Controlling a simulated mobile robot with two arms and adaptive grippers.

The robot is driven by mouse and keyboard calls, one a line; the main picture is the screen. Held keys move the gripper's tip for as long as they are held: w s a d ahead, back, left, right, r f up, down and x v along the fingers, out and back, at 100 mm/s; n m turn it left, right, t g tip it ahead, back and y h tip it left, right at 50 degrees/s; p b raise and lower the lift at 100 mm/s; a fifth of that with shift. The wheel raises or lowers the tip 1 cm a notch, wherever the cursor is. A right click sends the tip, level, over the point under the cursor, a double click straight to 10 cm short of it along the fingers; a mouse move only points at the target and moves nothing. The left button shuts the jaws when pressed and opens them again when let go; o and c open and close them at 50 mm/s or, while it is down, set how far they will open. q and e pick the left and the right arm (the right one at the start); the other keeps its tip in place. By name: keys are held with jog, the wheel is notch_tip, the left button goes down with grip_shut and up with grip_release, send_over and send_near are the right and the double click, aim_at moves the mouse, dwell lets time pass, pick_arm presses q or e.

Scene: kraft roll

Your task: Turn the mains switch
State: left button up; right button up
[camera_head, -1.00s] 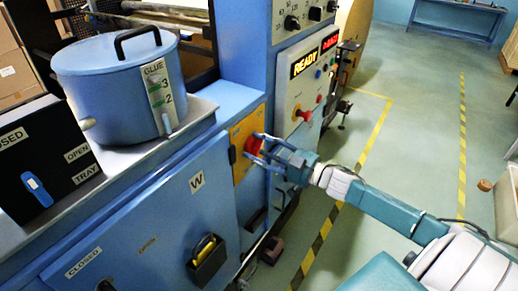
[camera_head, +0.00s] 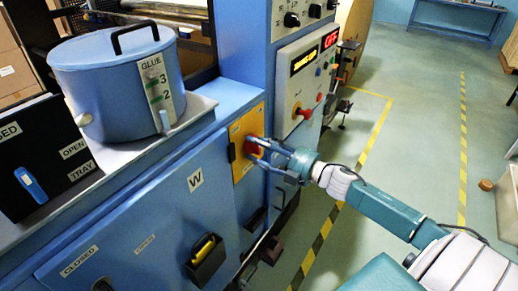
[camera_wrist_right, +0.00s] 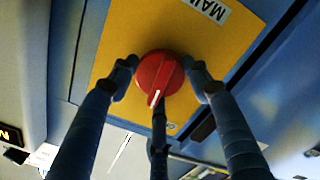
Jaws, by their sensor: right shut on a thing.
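The mains switch is a red rotary knob (camera_head: 254,147) on a yellow plate (camera_head: 240,128) on the blue machine's front. In the right wrist view the red knob (camera_wrist_right: 159,76) shows a white pointer mark toward the bottom of the picture, slightly left. The yellow plate (camera_wrist_right: 112,40) there has a partly cut-off label starting "MA". My right gripper (camera_head: 262,150) is shut on the knob; in the wrist view its fingers (camera_wrist_right: 160,85) sit on both sides of it, with a third finger below. My left gripper is not in view.
A red button (camera_head: 304,113) is below. A blue glue pot (camera_head: 110,90) and a black box (camera_head: 40,160) stand at left. Floor at right is mostly clear.

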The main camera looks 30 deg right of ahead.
jog(key=n, duration=0.2)
jog(key=n+b, duration=0.1)
jog(key=n, duration=0.1)
jog(key=n+b, duration=0.1)
jog(key=shift+a+r+n, duration=0.15)
jog(key=shift+a+n, duration=0.15)
jog(key=shift+n, duration=0.7)
jog(key=shift+s+a+f, duration=0.15)
jog(key=shift+f, duration=0.15)
jog(key=o, duration=1.1)
jog(key=shift+o, duration=0.3)
jog(key=shift+a+r, duration=0.1)
jog(key=shift+a, duration=0.05)
jog(key=shift+s+d, duration=0.2)
jog(key=shift+d, duration=0.1)
jog(key=v, duration=1.1)
jog(key=shift+s, duration=0.2)
